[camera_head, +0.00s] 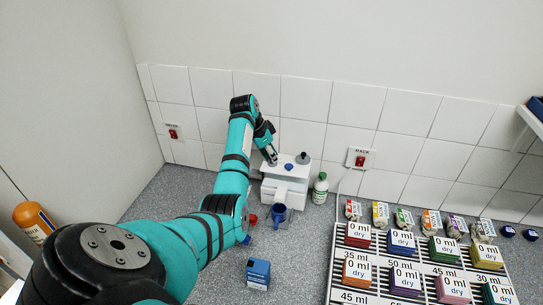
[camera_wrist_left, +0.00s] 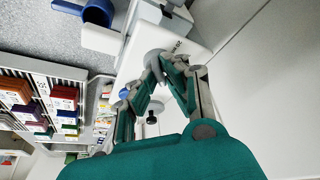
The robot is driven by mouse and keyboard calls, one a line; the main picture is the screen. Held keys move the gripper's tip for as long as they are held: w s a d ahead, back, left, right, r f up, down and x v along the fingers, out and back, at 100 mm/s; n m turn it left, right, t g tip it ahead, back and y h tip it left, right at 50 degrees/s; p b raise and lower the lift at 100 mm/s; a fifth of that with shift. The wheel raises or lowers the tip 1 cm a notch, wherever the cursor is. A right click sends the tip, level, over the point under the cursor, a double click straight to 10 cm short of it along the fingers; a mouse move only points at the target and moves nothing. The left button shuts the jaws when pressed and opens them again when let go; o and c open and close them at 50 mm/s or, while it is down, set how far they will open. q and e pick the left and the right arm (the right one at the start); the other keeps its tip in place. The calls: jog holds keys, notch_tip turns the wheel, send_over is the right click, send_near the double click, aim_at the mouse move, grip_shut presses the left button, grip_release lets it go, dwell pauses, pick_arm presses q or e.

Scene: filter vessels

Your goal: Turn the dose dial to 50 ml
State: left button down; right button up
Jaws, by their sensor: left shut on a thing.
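The white dispenser (camera_head: 285,188) stands on the counter by the tiled wall, with a blue button (camera_head: 289,166) and a dark knob (camera_head: 303,158) on top. My left gripper (camera_head: 271,158) reaches down onto its left top end. In the left wrist view, the gripper (camera_wrist_left: 162,72) is shut on the round grey dose dial (camera_wrist_left: 154,60) on the white top. The right gripper is not in view.
A blue mug (camera_head: 280,215) stands at the dispenser's front and a green-white bottle (camera_head: 320,188) to its right. A blue box (camera_head: 258,274) is nearer. A striped rack (camera_head: 342,262) with coloured blocks marked "0 ml dry" fills the right. Red switches are on the wall.

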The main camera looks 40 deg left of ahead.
pick_arm(q)
jog(key=shift+f+m+g+h+b, duration=0.15)
jog(key=shift+m+g+h+b, duration=0.35)
jog(key=shift+m, duration=1.6)
jog(key=c, duration=1.4)
grip_release()
jog(key=shift+a, duration=0.1)
jog(key=v, duration=1.2)
jog(key=shift+a, duration=0.1)
